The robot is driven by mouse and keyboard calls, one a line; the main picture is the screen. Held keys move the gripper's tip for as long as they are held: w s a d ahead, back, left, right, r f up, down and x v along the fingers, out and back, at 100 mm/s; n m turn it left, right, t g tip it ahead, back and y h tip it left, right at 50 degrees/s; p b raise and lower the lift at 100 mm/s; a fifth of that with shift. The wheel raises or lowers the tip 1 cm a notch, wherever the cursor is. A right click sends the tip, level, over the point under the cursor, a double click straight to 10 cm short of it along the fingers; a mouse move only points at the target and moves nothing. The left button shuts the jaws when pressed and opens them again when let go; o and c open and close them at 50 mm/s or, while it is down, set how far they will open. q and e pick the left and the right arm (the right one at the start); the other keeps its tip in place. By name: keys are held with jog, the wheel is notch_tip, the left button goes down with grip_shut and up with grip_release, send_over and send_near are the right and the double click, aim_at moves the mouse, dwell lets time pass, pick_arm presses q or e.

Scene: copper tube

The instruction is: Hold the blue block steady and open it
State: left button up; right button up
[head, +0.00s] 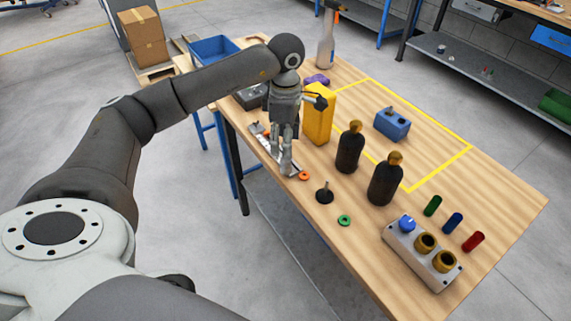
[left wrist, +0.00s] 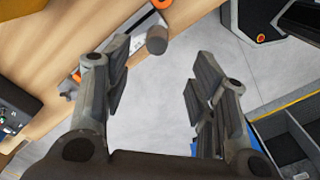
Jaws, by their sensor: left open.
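The blue block (head: 392,124) sits inside the yellow taped outline on the table. It has a dark knob-like part on its top and looks closed. My left gripper (head: 284,168) hangs over the table's near left edge, pointing down, well to the left of the block. The left wrist view shows its two fingers (left wrist: 160,88) apart with nothing between them but floor. The blue block does not show in that view. My right gripper is in neither view.
A black peg stand (head: 324,194), a green ring (head: 344,220) and a grey fixture (head: 421,254) are nearer. The taped area is mostly clear.

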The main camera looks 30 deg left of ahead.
aim_at(286, 160)
pick_arm(q)
notch_tip(286, 160, down, 3)
jog(key=shift+r, duration=0.2)
jog(key=shift+w+f+p, duration=0.1)
jog(key=shift+f+p, duration=0.3)
jog(key=shift+f, duration=0.15)
notch_tip(286, 160, down, 4)
jog(key=shift+w+r+p, duration=0.1)
jog(key=shift+r+p, duration=0.1)
jog(key=shift+p, duration=0.6)
jog(key=shift+f, duration=0.6)
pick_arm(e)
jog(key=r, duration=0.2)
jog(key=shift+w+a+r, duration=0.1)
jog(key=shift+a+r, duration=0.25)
pick_arm(q)
jog(key=shift+c, duration=0.9)
grip_shut()
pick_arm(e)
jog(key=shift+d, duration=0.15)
pick_arm(q)
jog(key=shift+r, duration=0.15)
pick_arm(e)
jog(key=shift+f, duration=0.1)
